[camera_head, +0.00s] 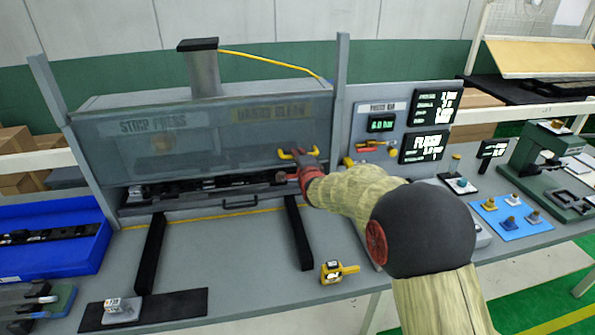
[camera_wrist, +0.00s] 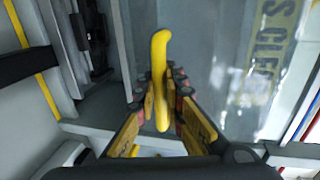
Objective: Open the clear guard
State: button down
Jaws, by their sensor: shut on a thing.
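My gripper (camera_head: 300,165) is at this handle. In the wrist view, the fingers (camera_wrist: 165,100) lie on both sides of the yellow handle (camera_wrist: 159,75) and are shut on it. The guard also shows behind the handle in the wrist view (camera_wrist: 215,50).
Two upright posts (camera_head: 340,95) flank the press. Two black rails (camera_head: 299,232) run forward on the bench (camera_head: 225,250). A blue bin (camera_head: 60,262) stands at left, a yellow device (camera_head: 335,271) at the front edge. A display panel (camera_head: 395,120) is right of the guard.

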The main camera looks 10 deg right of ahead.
notch_tip(320, 180, up, 8)
jog(key=shift+f+p, duration=0.1)
jog(key=shift+p, duration=0.45)
jog(key=c, duration=1.9)
grip_release()
jog(key=shift+f, duration=0.1)
jog(key=shift+s, duration=0.1)
jog(key=v, duration=1.1)
jog(key=shift+s, duration=0.4)
